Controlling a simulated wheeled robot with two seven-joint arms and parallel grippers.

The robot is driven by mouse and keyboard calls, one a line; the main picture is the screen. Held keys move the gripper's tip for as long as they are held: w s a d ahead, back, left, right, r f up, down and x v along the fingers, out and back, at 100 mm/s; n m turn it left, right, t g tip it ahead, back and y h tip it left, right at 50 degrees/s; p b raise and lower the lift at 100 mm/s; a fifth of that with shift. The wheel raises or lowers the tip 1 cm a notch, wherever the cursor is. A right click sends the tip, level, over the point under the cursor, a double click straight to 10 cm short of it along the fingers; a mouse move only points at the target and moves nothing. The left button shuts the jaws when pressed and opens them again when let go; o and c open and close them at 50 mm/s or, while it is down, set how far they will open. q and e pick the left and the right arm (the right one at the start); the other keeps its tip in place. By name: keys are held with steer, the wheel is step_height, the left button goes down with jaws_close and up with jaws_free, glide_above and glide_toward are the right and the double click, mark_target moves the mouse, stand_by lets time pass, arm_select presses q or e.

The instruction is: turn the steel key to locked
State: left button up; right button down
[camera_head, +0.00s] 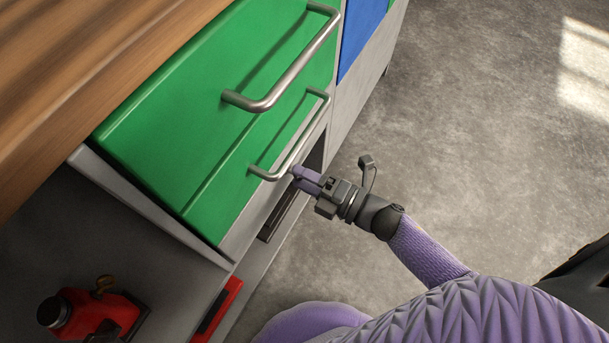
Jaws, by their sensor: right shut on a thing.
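My right gripper (298,175) reaches in from the lower right. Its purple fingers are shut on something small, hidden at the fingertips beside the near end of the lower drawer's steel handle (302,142). I cannot make out the steel key or which way it is turned; the fingers and handle cover that spot. The handle's bar shows unbroken next to the fingertips, and I cannot tell whether they touch it. The green drawer fronts (185,115) look closed. My left gripper is not in view.
A second steel handle (290,77) juts out above. A wooden worktop (75,65) lies at upper left, and a blue panel (360,30) at the top. A red container (90,312) sits on a grey surface at lower left. Grey floor (480,130) is clear to the right.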

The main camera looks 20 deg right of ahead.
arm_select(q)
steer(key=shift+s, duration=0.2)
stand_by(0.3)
arm_select(e)
steer(key=shift+c, duration=2)
jaws_free()
steer(key=shift+o, duration=1.2)
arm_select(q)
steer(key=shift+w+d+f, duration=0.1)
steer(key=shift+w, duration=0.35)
arm_select(e)
steer(key=shift+o, duration=0.4)
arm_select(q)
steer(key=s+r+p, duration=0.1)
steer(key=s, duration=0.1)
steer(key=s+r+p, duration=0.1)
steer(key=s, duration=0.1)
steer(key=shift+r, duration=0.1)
arm_select(e)
steer(key=v, duration=1)
